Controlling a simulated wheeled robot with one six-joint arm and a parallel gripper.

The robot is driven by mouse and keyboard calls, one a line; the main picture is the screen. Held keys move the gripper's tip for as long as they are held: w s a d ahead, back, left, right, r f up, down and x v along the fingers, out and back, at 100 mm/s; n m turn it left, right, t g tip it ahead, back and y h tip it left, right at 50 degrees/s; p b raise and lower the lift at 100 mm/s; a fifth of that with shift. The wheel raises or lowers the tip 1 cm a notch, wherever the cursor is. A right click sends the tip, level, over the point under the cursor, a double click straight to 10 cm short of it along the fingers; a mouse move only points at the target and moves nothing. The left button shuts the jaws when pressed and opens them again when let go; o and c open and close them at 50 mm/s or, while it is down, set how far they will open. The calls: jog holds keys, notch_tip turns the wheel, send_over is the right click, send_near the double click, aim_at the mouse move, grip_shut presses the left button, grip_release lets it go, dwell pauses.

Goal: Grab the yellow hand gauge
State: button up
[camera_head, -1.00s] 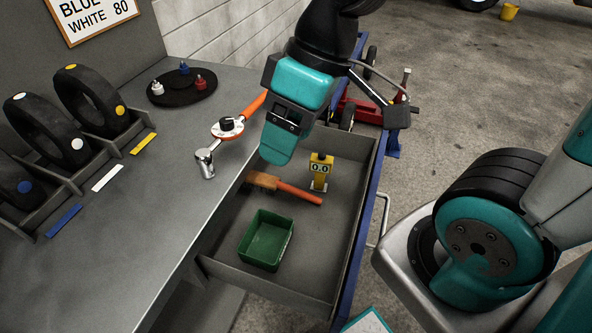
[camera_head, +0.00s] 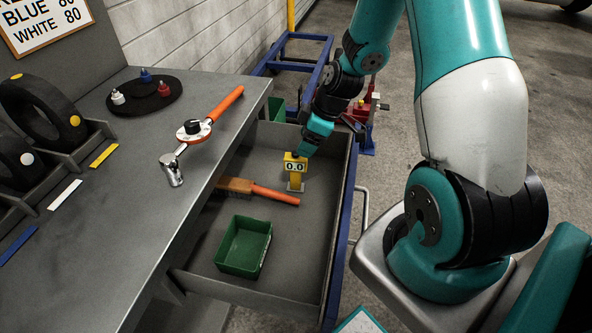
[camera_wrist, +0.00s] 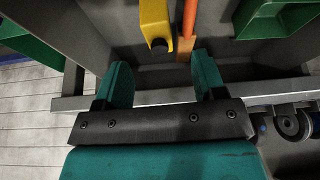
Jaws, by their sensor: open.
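The yellow hand gauge (camera_head: 296,168) stands upright in the open grey drawer, with a display reading 0.0 on its face. In the wrist view the yellow gauge (camera_wrist: 155,20) shows at the top, just beyond the fingertips and in line with the gap between them. My gripper (camera_head: 312,142) is at the back of the drawer, close behind and above the gauge. In the wrist view my gripper (camera_wrist: 160,75) has its two teal fingers apart with nothing between them. Whether a finger touches the gauge is hard to tell.
A brush with an orange handle (camera_head: 275,193) lies beside the gauge. A green bin (camera_head: 243,246) sits nearer in the drawer (camera_head: 300,262). An orange-handled torque wrench (camera_head: 225,104) lies on the bench (camera_head: 135,190). A red jack (camera_head: 358,115) stands behind the drawer.

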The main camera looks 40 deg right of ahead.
aim_at(293, 161)
jog(key=x, duration=0.8)
jog(key=shift+w+a+f+p, duration=0.1)
jog(key=shift+w+f+p, duration=0.15)
jog(key=shift+f+p, duration=0.1)
jog(key=c, duration=1.1)
jog(key=shift+r, duration=0.1)
